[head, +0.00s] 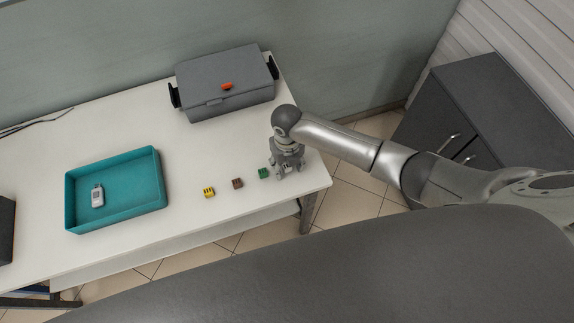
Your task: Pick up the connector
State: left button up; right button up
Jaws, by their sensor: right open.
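Three small blocky pieces that look like connectors lie in a row near the table's front edge: a yellow one (209,192), a brown one (237,183) and a green one (263,173). I cannot tell which one the task names. My right gripper (289,172) is open and points down over the table's right end, just right of the green piece. I see nothing between its fingers, and it appears apart from the green piece. My left gripper is not in view.
A teal tray (158,180) on the white table (130,121) holds a small white-and-grey device (97,196). A closed grey case (226,82) with an orange piece (227,86) on it stands at the back. A dark cabinet (503,98) stands right of the table.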

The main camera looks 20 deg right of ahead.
jog(key=c, duration=0.9)
jog(key=shift+r, duration=0.4)
notch_tip(320, 180, up, 2)
jog(key=shift+w+r, duration=0.1)
jog(key=s+a+r+b, duration=0.3)
jog(key=s+a+r, duration=0.5)
jog(key=a+r, duration=0.2)
jog(key=shift+s+a, duration=0.2)
jog(key=shift+a, duration=0.5)
